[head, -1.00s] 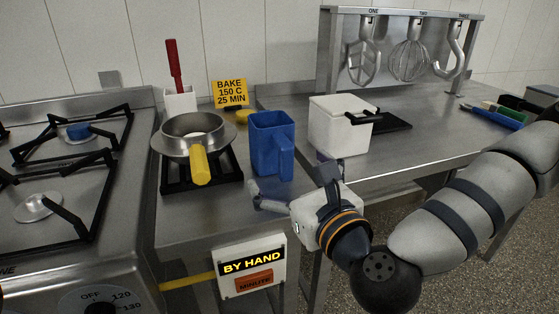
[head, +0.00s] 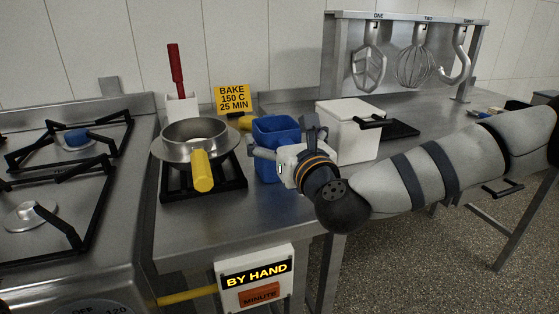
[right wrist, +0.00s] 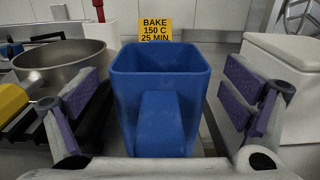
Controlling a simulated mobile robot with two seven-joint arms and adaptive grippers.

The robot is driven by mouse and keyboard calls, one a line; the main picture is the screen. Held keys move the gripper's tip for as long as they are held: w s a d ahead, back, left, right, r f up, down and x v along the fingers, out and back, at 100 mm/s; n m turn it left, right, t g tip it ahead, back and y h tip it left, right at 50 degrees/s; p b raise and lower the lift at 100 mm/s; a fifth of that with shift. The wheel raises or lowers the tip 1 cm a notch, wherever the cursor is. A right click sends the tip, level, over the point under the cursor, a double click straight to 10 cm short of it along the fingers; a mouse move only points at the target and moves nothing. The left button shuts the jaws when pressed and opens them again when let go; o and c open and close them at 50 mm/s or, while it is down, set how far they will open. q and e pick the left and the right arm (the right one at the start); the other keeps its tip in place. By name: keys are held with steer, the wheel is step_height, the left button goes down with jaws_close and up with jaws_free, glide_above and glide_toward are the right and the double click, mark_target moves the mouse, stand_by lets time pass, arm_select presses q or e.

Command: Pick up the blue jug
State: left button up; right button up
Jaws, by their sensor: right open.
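The blue jug (head: 276,130) stands upright on the steel counter, just right of the pan. My right gripper (head: 279,150) is in front of it and covers much of its front. In the right wrist view the blue jug (right wrist: 160,95) fills the middle, its handle facing the camera. The open fingers of the right gripper (right wrist: 163,108) lie left and right of the jug, with gaps on both sides. I cannot tell if any part touches it. My left gripper is not in view.
A steel pan (head: 194,140) with a yellow handle sits on a black trivet at left. A white box (head: 350,132) stands close on the right. A yellow sign (head: 231,98) is behind. A utensil rack (head: 405,14) stands at back right.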

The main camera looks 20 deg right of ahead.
steer(key=c, duration=2)
steer(key=r, duration=0.2)
steer(key=s+r, duration=0.1)
steer(key=r, duration=0.1)
steer(key=shift+r+p, duration=0.35)
steer(key=shift+c, duration=0.2)
steer(key=s+r, duration=0.2)
steer(key=r, duration=0.1)
steer(key=s+r+p, duration=0.1)
steer(key=s+r, duration=0.1)
steer(key=shift+d+r, duration=0.1)
steer(key=shift+d, duration=0.25)
steer(key=s+d+r+p, duration=0.1)
steer(key=s+r+p, duration=0.2)
steer(key=s, duration=0.5)
steer(key=shift+s+p, duration=0.4)
steer(key=shift+p, duration=0.05)
steer(key=o, duration=1.1)
steer(key=shift+d, duration=0.1)
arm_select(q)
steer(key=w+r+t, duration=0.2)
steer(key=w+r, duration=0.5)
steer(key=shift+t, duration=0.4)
arm_select(e)
steer(key=shift+r, duration=0.1)
steer(key=c, duration=0.3)
